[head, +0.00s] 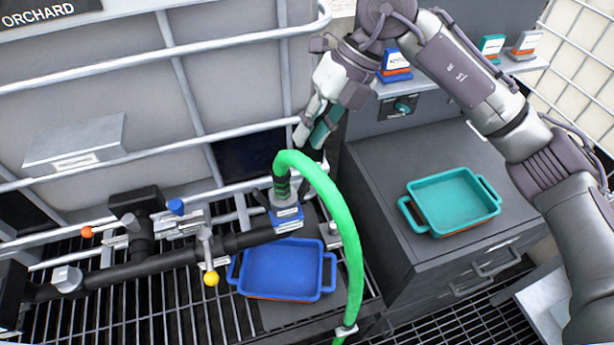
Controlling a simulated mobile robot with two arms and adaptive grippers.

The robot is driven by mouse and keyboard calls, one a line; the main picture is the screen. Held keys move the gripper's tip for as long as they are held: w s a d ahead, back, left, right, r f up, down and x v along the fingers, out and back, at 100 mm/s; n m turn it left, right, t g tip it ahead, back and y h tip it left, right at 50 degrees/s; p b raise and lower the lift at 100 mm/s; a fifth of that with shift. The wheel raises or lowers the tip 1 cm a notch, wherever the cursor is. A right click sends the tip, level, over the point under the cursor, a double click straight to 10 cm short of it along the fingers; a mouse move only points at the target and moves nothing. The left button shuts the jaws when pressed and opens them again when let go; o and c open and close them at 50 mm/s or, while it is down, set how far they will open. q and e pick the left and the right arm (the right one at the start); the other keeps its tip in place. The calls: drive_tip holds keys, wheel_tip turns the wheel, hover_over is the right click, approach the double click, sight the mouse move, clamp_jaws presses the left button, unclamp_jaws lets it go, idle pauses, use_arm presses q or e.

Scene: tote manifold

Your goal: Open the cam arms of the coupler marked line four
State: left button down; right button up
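The coupler (287,216) is a grey fitting with a blue band and a small label, at the end of the black pipe. The label is too small to read, so I cannot confirm line four. A green hose (335,205) arches from its top and runs down to the front. The cam arms are hard to make out; a dark piece sticks out at the coupler's left side. My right gripper (309,142) is just above and behind the hose bend, fingers parted, with nothing visible between them. The hose hides part of the area below it. My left gripper is out of view.
A blue tray (283,270) lies below the coupler. A teal tray (453,200) sits on the dark cabinet (375,185) at right. Valves with yellow (211,278), blue (176,206) and orange (86,232) knobs line the pipe. Cage bars (110,158) run behind.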

sight(308, 177)
drive_tip(key=f+p, duration=0.1)
drive_tip(key=f, duration=0.2)
drive_tip(key=f+h+p, duration=0.1)
drive_tip(key=f+p, duration=0.1)
drive_tip(key=f, duration=0.2)
drive_tip(key=f+h+p, duration=0.1)
drive_tip(key=f, duration=0.3)
drive_tip(key=shift+a+f+m+t, duration=0.2)
drive_tip(key=shift+a+m+t, duration=0.1)
drive_tip(key=shift+a+f, duration=0.15)
drive_tip(key=shift+f, duration=0.4)
clamp_jaws()
